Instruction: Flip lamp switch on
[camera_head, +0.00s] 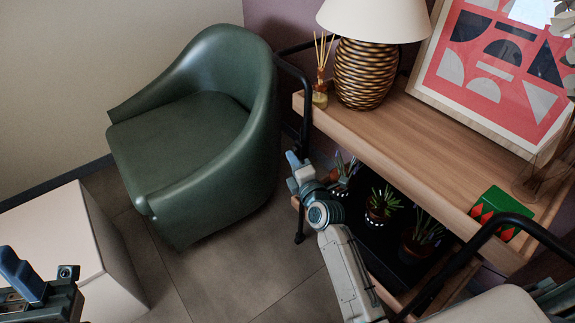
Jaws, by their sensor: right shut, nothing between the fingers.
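The table lamp has a woven, dark gold base (365,75) and a cream shade (374,17), cut off by the top edge. It stands on the upper wooden shelf of a cart. I cannot make out its switch. My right gripper (292,159) is shut and empty, with blue fingertips pointing up the picture. It shows left of the cart's lower shelf, below and left of the lamp in the picture, apart from the lamp. My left gripper (22,274) is partly in view at the lower left edge; one blue finger shows and its opening is unclear.
The cart's upper shelf (415,140) also holds a reed diffuser (320,92), a framed red print (495,75) and a green-red box (497,213). Potted plants (381,205) stand below. A green armchair (190,130) and a white block (60,240) are left. Black rails edge the cart.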

